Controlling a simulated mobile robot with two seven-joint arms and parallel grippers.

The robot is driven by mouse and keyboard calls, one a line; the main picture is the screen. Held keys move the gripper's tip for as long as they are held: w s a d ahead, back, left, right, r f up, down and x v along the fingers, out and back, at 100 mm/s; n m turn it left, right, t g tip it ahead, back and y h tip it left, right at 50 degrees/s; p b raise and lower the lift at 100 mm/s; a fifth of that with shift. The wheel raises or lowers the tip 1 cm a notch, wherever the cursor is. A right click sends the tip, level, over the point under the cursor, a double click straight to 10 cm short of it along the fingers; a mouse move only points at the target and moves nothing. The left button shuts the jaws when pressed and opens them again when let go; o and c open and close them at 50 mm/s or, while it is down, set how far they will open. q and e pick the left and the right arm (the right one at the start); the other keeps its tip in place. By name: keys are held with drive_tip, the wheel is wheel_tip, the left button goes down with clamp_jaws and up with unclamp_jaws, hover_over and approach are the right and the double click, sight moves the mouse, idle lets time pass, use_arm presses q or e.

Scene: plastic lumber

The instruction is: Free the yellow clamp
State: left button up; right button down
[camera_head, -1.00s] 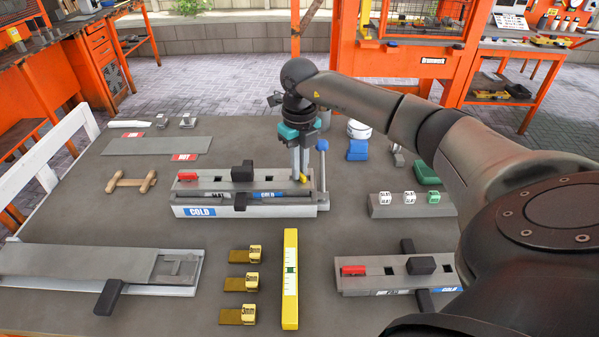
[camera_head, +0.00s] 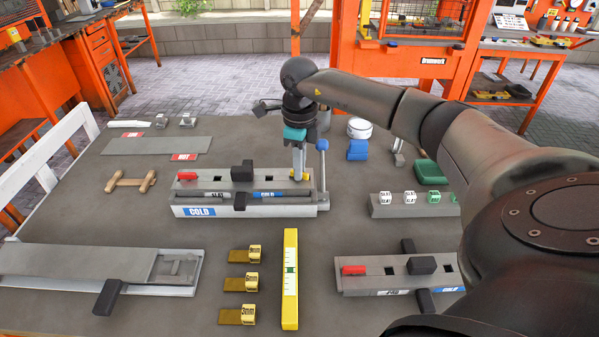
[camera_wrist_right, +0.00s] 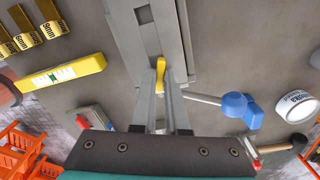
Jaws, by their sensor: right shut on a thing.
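The yellow clamp (camera_head: 304,177) is a small yellow piece at the right end of the middle grey fixture (camera_head: 244,210), which has a blue COLD label. My right gripper (camera_head: 299,175) points down over that end, its fingers shut on the clamp. In the right wrist view the yellow clamp (camera_wrist_right: 161,74) shows between the two grey fingertips (camera_wrist_right: 160,72), at the end of the fixture's channel. The fingers partly hide the clamp, so I cannot tell how it sits on the fixture. My left gripper is not in view.
A lever with a blue knob (camera_head: 322,145) stands just right of the gripper. A yellow level (camera_head: 290,280) and several brass gauges (camera_head: 240,283) lie in front. A second fixture (camera_head: 385,274) is at front right. A blue block (camera_head: 357,150) and white tape roll (camera_head: 359,129) stand behind.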

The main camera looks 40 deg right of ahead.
idle(0.3)
drive_tip(key=shift+n, duration=2.2)
drive_tip(key=c, duration=0.8)
unclamp_jaws()
drive_tip(key=shift+o, duration=0.2)
wheel_tip(320, 180, up, 7)
drive_tip(key=p, duration=0.5)
drive_tip(key=shift+r+p, duration=0.1)
drive_tip(key=shift+p, duration=0.25)
